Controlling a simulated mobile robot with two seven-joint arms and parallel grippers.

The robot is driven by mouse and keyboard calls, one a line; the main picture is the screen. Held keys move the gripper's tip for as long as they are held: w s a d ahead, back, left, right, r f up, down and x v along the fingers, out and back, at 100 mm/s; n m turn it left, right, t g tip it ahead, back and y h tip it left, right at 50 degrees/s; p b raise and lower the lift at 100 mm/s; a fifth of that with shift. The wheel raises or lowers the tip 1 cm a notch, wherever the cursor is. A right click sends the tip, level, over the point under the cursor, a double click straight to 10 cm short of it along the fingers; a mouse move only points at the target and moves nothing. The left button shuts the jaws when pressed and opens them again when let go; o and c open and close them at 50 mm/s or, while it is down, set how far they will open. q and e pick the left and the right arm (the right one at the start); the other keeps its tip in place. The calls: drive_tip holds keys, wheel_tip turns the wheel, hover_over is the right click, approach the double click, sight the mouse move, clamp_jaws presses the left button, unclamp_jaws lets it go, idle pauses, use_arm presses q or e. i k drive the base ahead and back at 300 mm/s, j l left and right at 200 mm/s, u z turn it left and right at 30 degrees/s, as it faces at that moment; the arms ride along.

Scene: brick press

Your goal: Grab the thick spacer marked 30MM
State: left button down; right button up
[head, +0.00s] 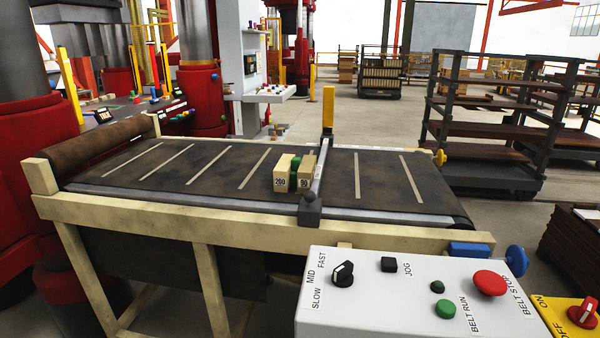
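I cannot make out a spacer marked 30MM in the head view. Two tan blocks stand on the dark belt (210,170), against or close to the grey bar across it. The left block (281,175) is marked 200. The right block (304,180) has a smaller label that looks like 90 or 50. A green thing (295,170) sits between them, partly hidden. Neither of my grippers is in view.
A control box (370,310) with a speed knob, a red belt stop button (490,283) and green buttons stands at the front right. A yellow on/off switch box (566,318) is beside it. Dark shelf carts (480,130) stand behind. The belt's left half is clear.

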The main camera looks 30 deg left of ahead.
sight(295, 161)
drive_tip(key=j+u, duration=0.2)
drive_tip(key=j, duration=0.3)
drive_tip(key=j+u, duration=0.2)
drive_tip(key=j, duration=0.3)
drive_tip(key=i+j+u, duration=0.15)
drive_tip(key=j, duration=0.3)
drive_tip(key=j+u, duration=0.2)
drive_tip(key=j, duration=0.3)
drive_tip(key=i+j+u, duration=0.2)
drive_tip(key=j, duration=0.25)
drive_tip(key=i+j+u, duration=0.2)
drive_tip(key=j, duration=0.25)
drive_tip(key=k+j, duration=0.05)
drive_tip(key=k, duration=0.05)
